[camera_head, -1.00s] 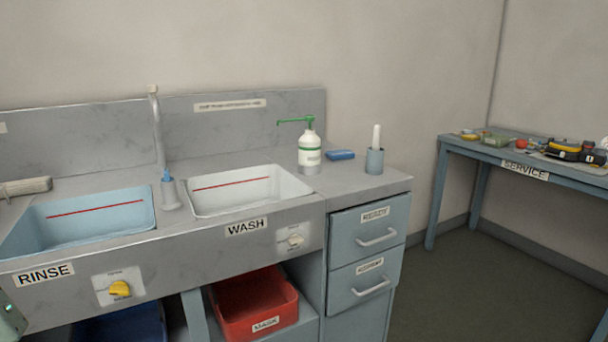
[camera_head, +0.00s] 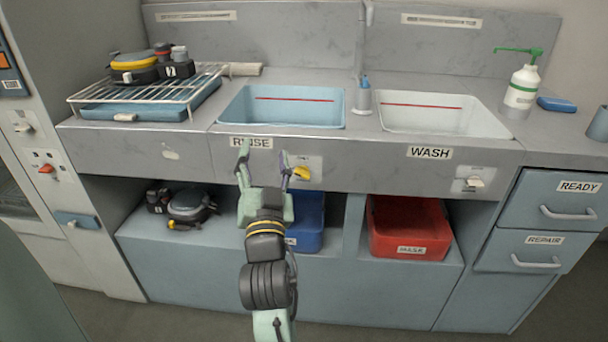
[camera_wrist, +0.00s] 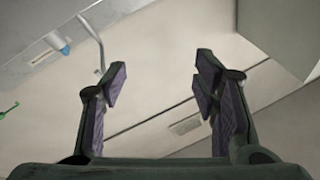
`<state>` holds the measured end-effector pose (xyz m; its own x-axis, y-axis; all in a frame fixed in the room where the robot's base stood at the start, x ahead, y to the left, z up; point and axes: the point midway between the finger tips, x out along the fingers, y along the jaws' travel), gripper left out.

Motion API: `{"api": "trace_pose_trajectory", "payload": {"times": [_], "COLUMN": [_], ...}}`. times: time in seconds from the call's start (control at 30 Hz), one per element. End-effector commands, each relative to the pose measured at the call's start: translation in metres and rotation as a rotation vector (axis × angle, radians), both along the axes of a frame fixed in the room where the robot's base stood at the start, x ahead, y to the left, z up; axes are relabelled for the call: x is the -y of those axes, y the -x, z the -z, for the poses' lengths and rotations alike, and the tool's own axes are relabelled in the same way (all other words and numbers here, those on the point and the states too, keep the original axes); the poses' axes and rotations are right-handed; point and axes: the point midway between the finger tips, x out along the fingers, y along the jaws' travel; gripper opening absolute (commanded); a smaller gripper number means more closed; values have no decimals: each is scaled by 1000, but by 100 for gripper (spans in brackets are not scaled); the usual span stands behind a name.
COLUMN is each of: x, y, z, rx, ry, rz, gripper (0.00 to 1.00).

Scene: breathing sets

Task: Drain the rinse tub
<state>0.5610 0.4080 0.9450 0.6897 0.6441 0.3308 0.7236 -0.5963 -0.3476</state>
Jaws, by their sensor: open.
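The rinse tub (camera_head: 262,120) is a light blue basin with a red line inside, set in the grey counter above the RINSE label (camera_head: 251,142). I cannot tell its water level. A yellow knob (camera_head: 302,173) sits on a pale plate on the counter front, below and right of that label. My gripper (camera_head: 263,160) is open and empty in front of the counter front, with its right finger close to the knob's left side and partly overlapping its plate. I cannot tell if they touch. In the wrist view my gripper's fingers (camera_wrist: 162,70) are wide apart with nothing between them.
The white wash tub (camera_head: 445,128) is to the right, with its own pale knob (camera_head: 475,182). A tap (camera_head: 362,60) stands between the tubs. A wire rack (camera_head: 150,95) with breathing gear is at left. Blue (camera_head: 308,222) and red (camera_head: 410,225) bins sit below.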

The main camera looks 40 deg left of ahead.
Motion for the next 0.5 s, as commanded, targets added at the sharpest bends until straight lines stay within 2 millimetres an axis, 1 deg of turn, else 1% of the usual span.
{"api": "trace_pose_trajectory", "payload": {"times": [0.03,0.1,0.2,0.3,0.37,0.5], "x": [4,16,30,37,35,24], "y": [-14,-29,-42,-50,-54,-72], "z": [39,80,117,132,132,130], "rx": [-85,-180,-260,-294,-298,-299], "ry": [57,111,155,173,174,172], "rz": [41,100,162,192,197,195], "gripper": [55,55,55,55,55,55]}}
